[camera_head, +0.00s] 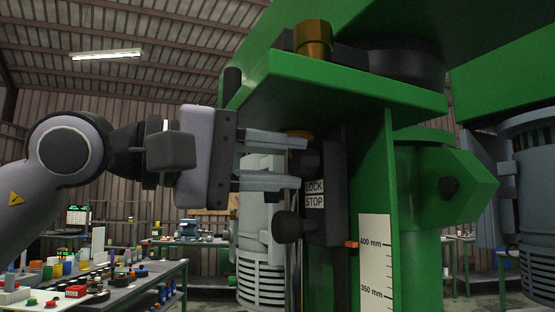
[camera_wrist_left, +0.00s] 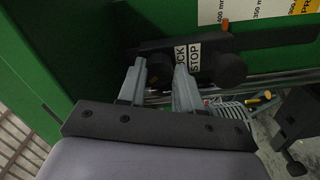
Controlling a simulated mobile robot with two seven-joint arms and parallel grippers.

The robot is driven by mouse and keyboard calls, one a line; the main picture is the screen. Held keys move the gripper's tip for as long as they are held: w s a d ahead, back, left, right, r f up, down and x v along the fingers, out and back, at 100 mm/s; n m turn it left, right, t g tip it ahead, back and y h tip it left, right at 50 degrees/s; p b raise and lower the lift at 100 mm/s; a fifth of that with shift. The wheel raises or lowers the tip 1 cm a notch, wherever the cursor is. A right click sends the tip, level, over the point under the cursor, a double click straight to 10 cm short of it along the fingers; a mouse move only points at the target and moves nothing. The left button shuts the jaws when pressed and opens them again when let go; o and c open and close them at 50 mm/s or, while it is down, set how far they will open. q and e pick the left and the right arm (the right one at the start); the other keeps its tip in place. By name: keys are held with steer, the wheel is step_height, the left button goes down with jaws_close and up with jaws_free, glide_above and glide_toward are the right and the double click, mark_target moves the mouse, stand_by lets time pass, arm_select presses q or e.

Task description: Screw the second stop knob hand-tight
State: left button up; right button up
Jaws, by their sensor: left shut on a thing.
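Two black stop knobs sit one above the other on a dark upright bar on the green machine, beside a LOCK STOP label (camera_head: 314,194). My left gripper (camera_head: 300,164) reaches in from the left, with one finger above and one below the upper black knob (camera_head: 308,160). In the left wrist view this knob (camera_wrist_left: 160,70) sits between the fingertips, partly hidden by them, and the gripper is shut on it. The lower black knob (camera_head: 289,227) is free, just below the fingers; it also shows in the left wrist view (camera_wrist_left: 230,69). My right gripper is not seen.
A green plate (camera_head: 345,85) with a brass nut (camera_head: 313,38) overhangs the knobs closely. A millimetre scale (camera_head: 375,262) is on the green column to the right. A workbench (camera_head: 125,288) with small parts stands at lower left. Open room lies left of the machine.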

arm_select(q)
steer(key=o, duration=1)
steer(key=shift+o, duration=0.2)
steer(key=shift+s+a, duration=0.15)
steer(key=shift+a, duration=0.2)
steer(key=b+v, duration=0.1)
steer(key=v, duration=0.5)
steer(key=shift+a+b, duration=0.2)
steer(key=shift+b, duration=0.15)
steer(key=shift+s, duration=0.1)
